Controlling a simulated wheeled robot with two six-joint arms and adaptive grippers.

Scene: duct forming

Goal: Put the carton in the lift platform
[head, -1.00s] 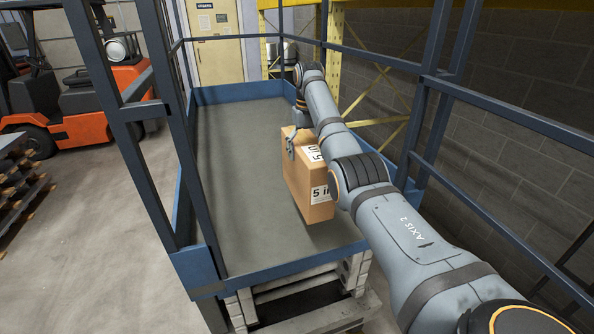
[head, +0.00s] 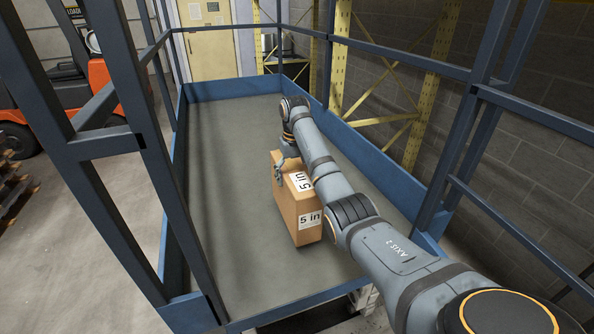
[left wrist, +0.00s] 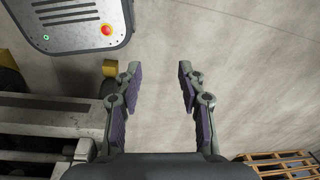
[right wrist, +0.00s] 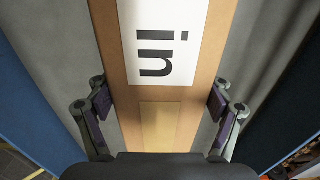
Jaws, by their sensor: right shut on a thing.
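The carton (head: 300,222) is a brown cardboard box with white "5 in" labels. In the head view it is inside the railed lift platform (head: 228,250), over the grey floor. My right gripper (head: 279,168) is shut on the carton near its top. In the right wrist view the carton (right wrist: 160,125) lies between the two fingers of that gripper. I cannot tell whether its underside touches the platform floor. My left gripper (left wrist: 160,85) is open and empty in the left wrist view, above bare concrete; it does not show in the head view.
Blue-grey rails and posts (head: 160,170) surround the platform, with a low blue kerb (head: 235,88) along its edges. Grey floor is free left of and beyond the carton. An orange forklift (head: 105,90) stands outside at left. A wooden pallet (left wrist: 282,163) shows in the left wrist view.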

